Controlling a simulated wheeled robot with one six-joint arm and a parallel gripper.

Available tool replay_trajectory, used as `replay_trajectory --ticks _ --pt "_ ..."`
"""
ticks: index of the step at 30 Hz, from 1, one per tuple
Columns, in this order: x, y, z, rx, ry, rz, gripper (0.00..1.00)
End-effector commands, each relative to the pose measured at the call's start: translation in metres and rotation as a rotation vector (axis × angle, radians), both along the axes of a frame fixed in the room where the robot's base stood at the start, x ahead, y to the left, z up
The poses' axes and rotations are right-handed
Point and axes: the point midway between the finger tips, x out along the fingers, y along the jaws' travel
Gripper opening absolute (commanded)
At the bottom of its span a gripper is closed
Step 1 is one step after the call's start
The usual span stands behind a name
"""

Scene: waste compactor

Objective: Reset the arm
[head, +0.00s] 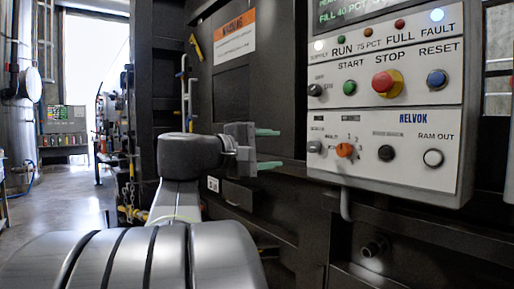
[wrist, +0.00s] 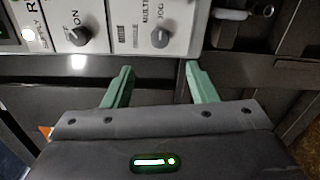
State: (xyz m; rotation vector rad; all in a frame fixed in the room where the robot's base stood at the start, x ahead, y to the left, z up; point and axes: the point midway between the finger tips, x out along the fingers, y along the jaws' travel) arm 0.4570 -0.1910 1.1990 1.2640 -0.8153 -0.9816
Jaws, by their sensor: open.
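My gripper (head: 268,149) is in front of the dark compactor body, left of the control panel (head: 330,165) in the head view. Its two green fingers are apart with nothing between them. In the wrist view the open gripper (wrist: 160,78) points toward the lower edge of the panel (wrist: 192,40), and the fingers appear clear of it. The panel carries a green START button (head: 349,87), a red STOP button (head: 383,82), a blue RESET button (head: 436,78) and an orange selector knob (head: 344,150).
A grey pipe stub (head: 374,246) sticks out below the panel. A warning sign (head: 234,38) is on the compactor wall. Yellow and white handles hang left of the sign.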

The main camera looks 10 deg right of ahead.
Motion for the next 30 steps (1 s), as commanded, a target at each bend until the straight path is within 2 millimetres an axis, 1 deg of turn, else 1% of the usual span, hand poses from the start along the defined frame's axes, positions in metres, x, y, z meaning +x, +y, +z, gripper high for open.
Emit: replay_trajectory --ticks 1,6,17,20,23,30 --pt "-0.001 0.003 0.0 0.0 0.0 0.002 0.52" --pt "-0.003 0.006 0.0 0.0 0.0 -0.001 0.52" --pt "-0.001 0.003 0.0 0.0 0.0 -0.001 0.52" --pt "0.002 -0.004 -0.001 0.0 0.001 -0.003 0.52" --pt "0.006 -0.016 -0.002 0.0 0.001 -0.004 0.52" --pt "0.02 -0.051 -0.002 0.0 0.0 -0.005 0.52"
